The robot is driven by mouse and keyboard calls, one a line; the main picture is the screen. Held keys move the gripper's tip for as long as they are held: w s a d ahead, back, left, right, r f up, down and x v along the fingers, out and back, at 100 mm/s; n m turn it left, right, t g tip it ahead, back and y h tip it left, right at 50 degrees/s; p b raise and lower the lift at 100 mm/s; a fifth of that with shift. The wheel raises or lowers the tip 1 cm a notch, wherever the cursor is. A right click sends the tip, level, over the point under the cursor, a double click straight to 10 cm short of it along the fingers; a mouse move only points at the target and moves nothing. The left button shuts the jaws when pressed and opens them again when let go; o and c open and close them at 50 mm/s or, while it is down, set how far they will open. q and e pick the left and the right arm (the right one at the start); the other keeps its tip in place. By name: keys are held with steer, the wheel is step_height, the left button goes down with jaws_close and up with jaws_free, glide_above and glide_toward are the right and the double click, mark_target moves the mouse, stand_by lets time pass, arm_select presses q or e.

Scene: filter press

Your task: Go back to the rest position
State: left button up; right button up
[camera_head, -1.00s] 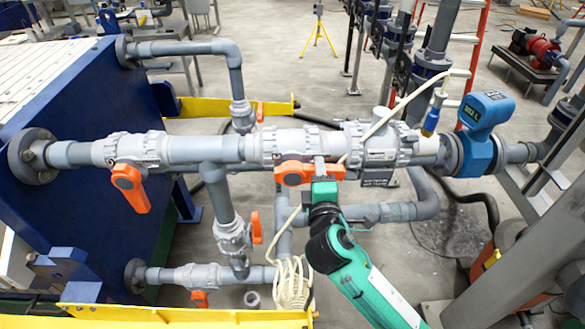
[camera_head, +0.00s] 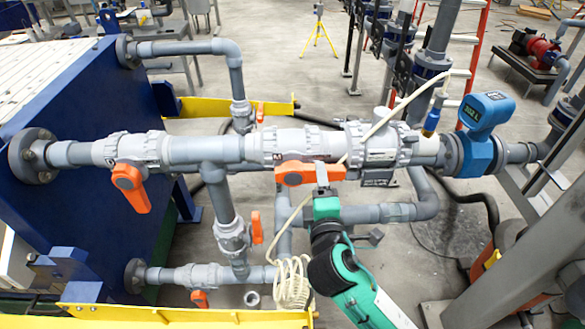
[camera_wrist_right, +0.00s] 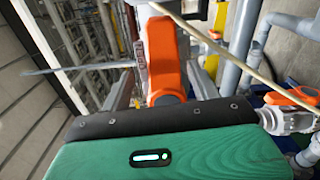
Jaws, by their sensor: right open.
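My right gripper (camera_head: 321,176) is open and comes up from below on my green and black arm. Its grey fingers are at the orange handle (camera_head: 302,173) of the middle valve on the upper grey pipe. The handle lies level, along the pipe. In the right wrist view the orange handle (camera_wrist_right: 163,55) stands straight ahead of the green palm, between the grey fingers. I cannot tell whether the fingers touch it. My left gripper is not in view.
Another orange handle (camera_head: 130,187) hangs down at the left. A cream hose (camera_head: 407,100) crosses the pipe and coils (camera_head: 292,284) beside my arm. A blue flow meter (camera_head: 482,132) is at the right. A yellow beam (camera_head: 190,317) runs along the bottom left.

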steer(key=s, duration=0.2)
steer(key=shift+s, duration=0.4)
